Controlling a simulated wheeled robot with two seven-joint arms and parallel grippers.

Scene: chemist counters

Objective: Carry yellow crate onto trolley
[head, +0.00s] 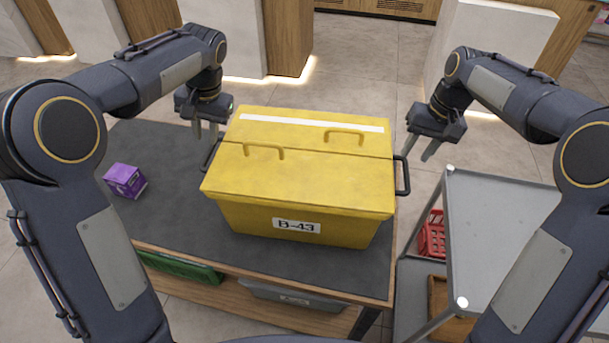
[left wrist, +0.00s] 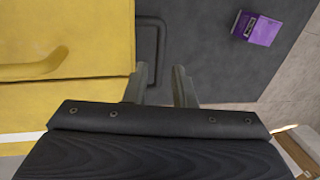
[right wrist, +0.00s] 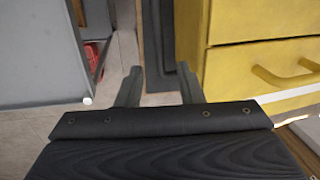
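The yellow crate (head: 300,185), labelled B-43, sits with its lid closed on the dark counter top (head: 180,220). It has a dark side handle at each end: the left handle (head: 211,156) and the right handle (head: 402,175). My left gripper (head: 205,132) is open and empty by the left handle; in the left wrist view its fingers (left wrist: 160,85) are apart, near that handle (left wrist: 150,45). My right gripper (head: 420,148) is open and empty above the right handle; its fingers also show in the right wrist view (right wrist: 156,85). The grey trolley (head: 500,215) stands to the right of the counter.
A purple box (head: 125,181) stands on the counter left of the crate. The trolley's top looks bare where visible; a red basket (head: 433,236) sits on a lower level. A green tray (head: 180,267) and a grey bin (head: 290,295) are under the counter. A narrow gap separates counter and trolley.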

